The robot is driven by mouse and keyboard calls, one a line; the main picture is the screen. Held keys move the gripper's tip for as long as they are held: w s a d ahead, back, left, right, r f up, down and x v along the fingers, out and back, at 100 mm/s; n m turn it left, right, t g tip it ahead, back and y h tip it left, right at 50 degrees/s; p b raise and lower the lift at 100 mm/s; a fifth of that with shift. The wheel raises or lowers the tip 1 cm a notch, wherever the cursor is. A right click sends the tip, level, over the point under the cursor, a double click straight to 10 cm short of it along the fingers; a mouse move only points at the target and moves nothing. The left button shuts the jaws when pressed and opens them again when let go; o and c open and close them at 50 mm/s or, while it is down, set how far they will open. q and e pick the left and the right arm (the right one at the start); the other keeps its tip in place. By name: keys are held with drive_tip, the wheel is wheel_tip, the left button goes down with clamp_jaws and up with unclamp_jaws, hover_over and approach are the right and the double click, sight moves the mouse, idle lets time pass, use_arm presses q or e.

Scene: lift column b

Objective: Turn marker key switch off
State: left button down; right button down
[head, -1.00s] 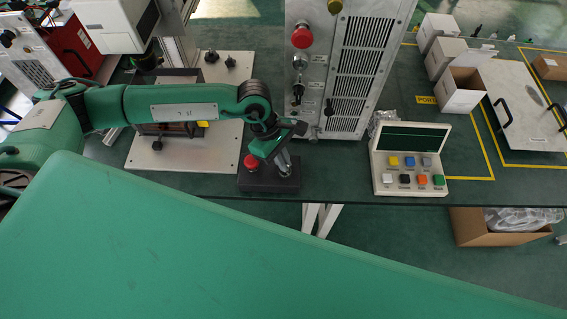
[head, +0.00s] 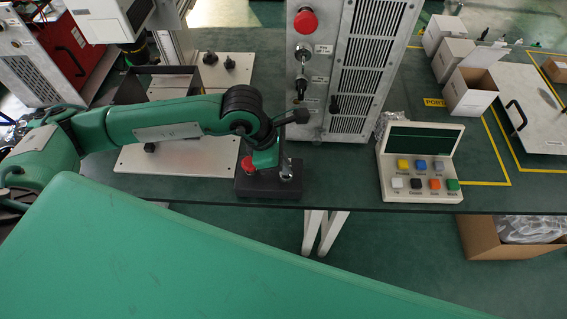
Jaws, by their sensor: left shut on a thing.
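A dark control box (head: 250,188) sits near the front edge of the green bench, with a red mushroom button (head: 249,163) on its left side. At its right side is a small metallic key switch (head: 288,178), largely hidden by my gripper. My left gripper (head: 285,168) comes down over the right part of this box, pointing downward. It is shut on the switch's key, though the key itself is too small and covered to make out, as is its angle. My right gripper is out of view.
A tall vented metal cabinet (head: 330,95) with a red button (head: 305,20) and knobs stands just behind. A sloped button panel (head: 385,165) is to the right, and a light metal plate (head: 135,160) to the left. Bench between box and panel is clear.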

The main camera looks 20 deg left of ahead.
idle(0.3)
use_arm(q)
drive_tip(key=c, duration=1.6)
unclamp_jaws()
drive_tip(key=shift+r, duration=0.15)
